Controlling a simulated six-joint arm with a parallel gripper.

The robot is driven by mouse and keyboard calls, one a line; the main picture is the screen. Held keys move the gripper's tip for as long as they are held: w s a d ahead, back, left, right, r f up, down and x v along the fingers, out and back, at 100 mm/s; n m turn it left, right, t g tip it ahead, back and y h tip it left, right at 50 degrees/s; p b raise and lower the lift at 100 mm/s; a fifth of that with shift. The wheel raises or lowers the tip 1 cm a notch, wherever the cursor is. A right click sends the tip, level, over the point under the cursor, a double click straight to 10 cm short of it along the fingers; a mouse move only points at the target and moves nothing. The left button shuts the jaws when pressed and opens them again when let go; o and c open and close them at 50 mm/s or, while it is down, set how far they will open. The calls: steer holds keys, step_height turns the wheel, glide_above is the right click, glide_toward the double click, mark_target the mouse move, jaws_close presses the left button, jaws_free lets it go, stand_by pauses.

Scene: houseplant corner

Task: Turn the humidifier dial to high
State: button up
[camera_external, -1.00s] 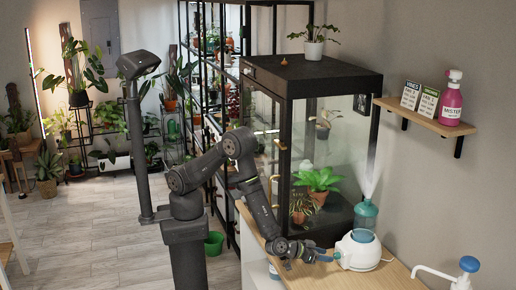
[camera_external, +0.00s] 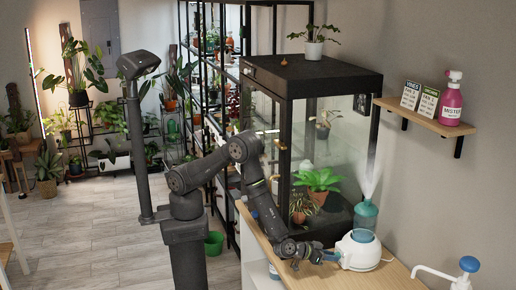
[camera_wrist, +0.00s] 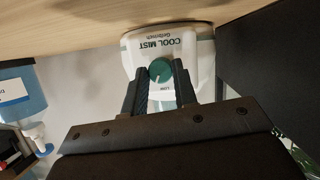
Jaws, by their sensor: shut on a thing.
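The humidifier (camera_external: 357,255) is a white rounded unit with a blue-green tank (camera_external: 365,214) on top, and mist rises from it. In the wrist view its white front (camera_wrist: 202,60) appears upside down with the words COOL MIST. A round green dial (camera_wrist: 160,69) with a pale pointer mark sits on that front, and a small label, apparently LOW, shows beside it. My gripper (camera_wrist: 161,76) is shut on the dial, one dark finger on each side. In the external view my gripper (camera_external: 333,256) reaches the humidifier's left side, and the dial is hidden there.
The humidifier stands on a wooden counter (camera_external: 388,278) beside a glass plant cabinet (camera_external: 330,159). A wall shelf (camera_external: 424,118) holds signs and a pink mister bottle (camera_external: 452,104).

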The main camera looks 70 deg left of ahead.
steer(key=m+y, duration=0.2)
steer(key=m, duration=0.1)
steer(key=shift+d, duration=0.25)
steer(key=m+y, duration=0.2)
steer(key=m, duration=0.1)
steer(key=shift+d, duration=0.1)
stand_by(0.3)
stand_by(0.4)
steer(key=o, duration=1)
steer(key=v, duration=1.7)
steer(key=shift+s+d+f, duration=0.25)
